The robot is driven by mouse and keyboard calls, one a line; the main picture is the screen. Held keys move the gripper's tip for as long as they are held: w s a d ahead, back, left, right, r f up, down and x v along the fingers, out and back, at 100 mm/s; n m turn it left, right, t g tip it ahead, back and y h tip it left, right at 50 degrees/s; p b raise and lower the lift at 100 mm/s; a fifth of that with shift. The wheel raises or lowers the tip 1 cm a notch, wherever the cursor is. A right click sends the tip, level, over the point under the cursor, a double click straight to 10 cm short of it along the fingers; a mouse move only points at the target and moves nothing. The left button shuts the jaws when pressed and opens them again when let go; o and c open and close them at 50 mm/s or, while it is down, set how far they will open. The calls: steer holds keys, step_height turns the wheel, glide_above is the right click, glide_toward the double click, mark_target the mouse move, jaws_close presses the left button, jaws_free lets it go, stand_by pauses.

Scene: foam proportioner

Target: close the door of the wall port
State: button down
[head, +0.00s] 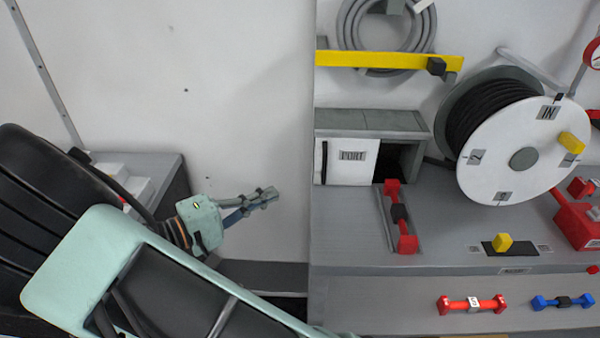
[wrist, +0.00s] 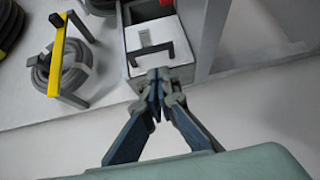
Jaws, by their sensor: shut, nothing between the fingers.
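The wall port is a grey box (head: 365,121) on the bench against the wall. Its white door panel (head: 350,165), labelled PORT, covers the left part of the front and has a black upright handle (head: 324,162) at its left edge. A dark opening (head: 392,160) shows to the right of the panel. In the wrist view the white door (wrist: 158,40) and its black handle (wrist: 150,50) lie just beyond my fingertips (wrist: 160,78). My gripper (head: 268,195) is shut and empty, left of the port and apart from it in the head view.
A yellow bar (head: 385,60) and coiled grey hose (head: 350,30) are above the port. A large hose reel (head: 520,150) stands to the right. Bare wall (head: 240,100) lies left of the port.

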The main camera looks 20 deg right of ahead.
steer(key=w+d+t, duration=0.1)
steer(key=w+d, duration=0.2)
steer(key=d, duration=0.8)
steer(key=shift+w+f+n+t, duration=0.15)
steer(key=shift+w+n+t, duration=0.2)
steer(key=shift+n+t, duration=0.05)
steer(key=shift+d, duration=0.15)
